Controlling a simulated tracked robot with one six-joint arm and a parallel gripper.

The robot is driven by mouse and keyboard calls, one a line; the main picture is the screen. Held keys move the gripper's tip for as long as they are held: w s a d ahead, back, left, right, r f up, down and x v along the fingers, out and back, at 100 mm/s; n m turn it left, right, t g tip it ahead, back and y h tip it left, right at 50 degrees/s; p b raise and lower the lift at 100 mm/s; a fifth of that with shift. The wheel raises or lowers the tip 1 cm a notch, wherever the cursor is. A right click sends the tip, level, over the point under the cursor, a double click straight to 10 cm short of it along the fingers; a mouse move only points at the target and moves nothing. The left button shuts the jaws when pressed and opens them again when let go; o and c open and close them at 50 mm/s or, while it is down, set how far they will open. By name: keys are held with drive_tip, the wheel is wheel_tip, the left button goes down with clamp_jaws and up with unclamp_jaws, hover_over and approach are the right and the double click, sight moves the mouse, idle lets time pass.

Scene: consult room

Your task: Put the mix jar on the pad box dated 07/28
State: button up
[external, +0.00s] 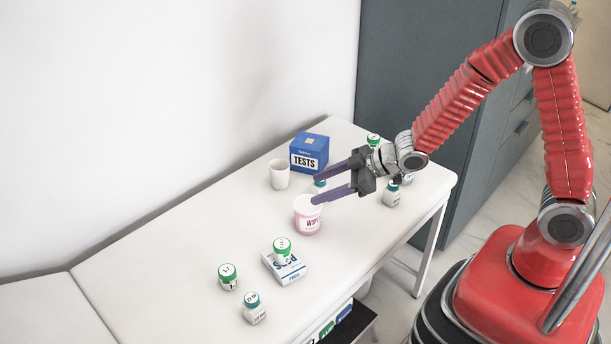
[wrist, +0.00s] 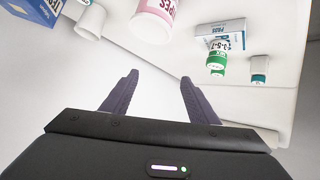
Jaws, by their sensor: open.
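A white-and-blue pad box (external: 292,272) lies on the table, with a green-lidded jar (external: 282,252) standing upright on it. The box (wrist: 225,28) and a green-lidded jar (wrist: 217,62) also show in the wrist view. The box's date is not legible to me. Another green-lidded jar (external: 228,278) stands left of the box, and one (external: 374,140) shows at the back. I cannot tell from the labels which is the mix jar. My gripper (external: 314,189) is open and empty above the table, near the wipes tub; its fingers (wrist: 159,76) are apart in the wrist view.
A pink-and-white wipes tub (external: 308,218), a white cup (external: 279,174) and a blue TESTS box (external: 310,152) stand near my gripper. Teal-lidded jars stand at the front (external: 255,312) and right (external: 391,197). The table's left part is clear.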

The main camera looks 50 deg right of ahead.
drive_tip(key=s+d+r+m+h, duration=0.2)
drive_tip(key=s+d+r+h, duration=0.15)
drive_tip(key=d+r, duration=0.35)
drive_tip(key=s+d+r+m+h, duration=0.2)
drive_tip(key=s+d+r+m, duration=0.15)
drive_tip(key=d+r, duration=0.35)
drive_tip(key=s+d+r+m+g, duration=0.1)
drive_tip(key=s+d+r+g, duration=0.1)
drive_tip(key=s, duration=0.8)
drive_tip(key=s+d+r+m+g, duration=0.1)
drive_tip(key=s+d+r+m, duration=0.1)
drive_tip(key=s, duration=0.8)
drive_tip(key=shift+d+r+g, duration=0.3)
drive_tip(key=shift+d+g, duration=0.1)
drive_tip(key=shift+d, duration=0.2)
drive_tip(key=shift+o, duration=0.5)
drive_tip(key=shift+h, duration=0.25)
